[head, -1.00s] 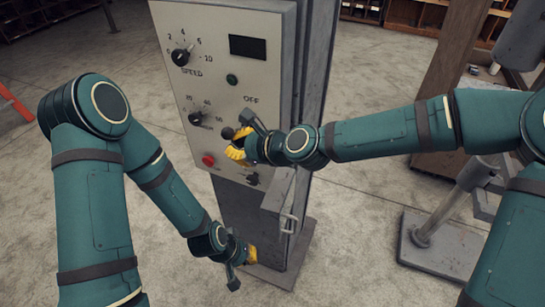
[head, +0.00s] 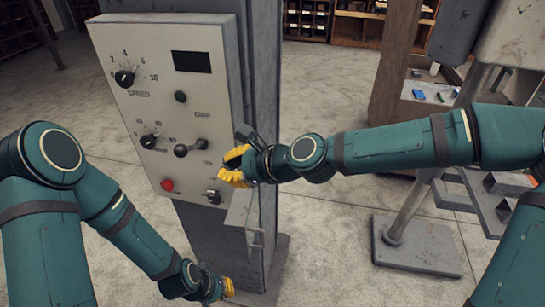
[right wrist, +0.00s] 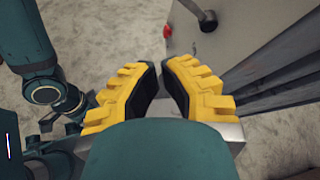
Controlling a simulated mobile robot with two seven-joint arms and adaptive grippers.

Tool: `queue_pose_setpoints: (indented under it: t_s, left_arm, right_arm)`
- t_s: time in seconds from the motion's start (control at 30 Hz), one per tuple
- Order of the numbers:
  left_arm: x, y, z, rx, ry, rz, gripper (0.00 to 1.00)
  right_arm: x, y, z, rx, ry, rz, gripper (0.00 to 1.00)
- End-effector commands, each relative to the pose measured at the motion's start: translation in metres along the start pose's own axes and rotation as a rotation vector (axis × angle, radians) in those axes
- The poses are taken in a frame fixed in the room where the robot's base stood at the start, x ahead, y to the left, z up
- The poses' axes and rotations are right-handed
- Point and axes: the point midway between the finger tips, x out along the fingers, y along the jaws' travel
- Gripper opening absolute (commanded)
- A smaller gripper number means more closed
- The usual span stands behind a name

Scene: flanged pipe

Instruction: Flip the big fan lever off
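The lever (head: 191,147) sits on the light panel of a control cabinet, below the OFF label (head: 202,113). It is a short bar with dark rounded ends, lying nearly level across the panel. A dark knob on a metal shaft also shows at the top of the right wrist view (right wrist: 207,20). My right gripper (head: 232,166) is right of and below the lever, apart from it. Its yellow fingers (right wrist: 159,68) have a narrow, empty gap between them. My left gripper (head: 226,288) is low by the cabinet's foot, and its fingers are too small to judge.
The panel has a speed dial (head: 124,77), a second dial (head: 148,141), a dark display (head: 192,62), a red button (head: 167,185) and a small switch (head: 212,196). A grey bracket with a handle (head: 243,215) juts out below my right gripper. A metal stand (head: 415,245) is at right.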

Motion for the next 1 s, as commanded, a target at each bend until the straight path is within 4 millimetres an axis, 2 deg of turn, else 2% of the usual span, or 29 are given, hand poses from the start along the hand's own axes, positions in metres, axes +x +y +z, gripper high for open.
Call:
queue_pose_setpoints:
  t_s: [0.2, 0.7, 1.0]
  left_arm:
    - [-0.005, 0.002, -0.001, 0.000, 0.000, 0.001, 0.00]
    - [-0.021, 0.007, -0.002, 0.000, -0.001, 0.004, 0.00]
    - [-0.027, 0.009, -0.003, 0.000, 0.000, 0.005, 0.00]
  right_arm:
    - [-0.029, -0.004, -0.001, 0.003, 0.002, -0.002, 0.00]
    - [-0.085, -0.010, -0.001, 0.003, 0.002, -0.002, 0.00]
    - [-0.103, -0.011, -0.001, 0.000, 0.001, 0.000, 0.00]
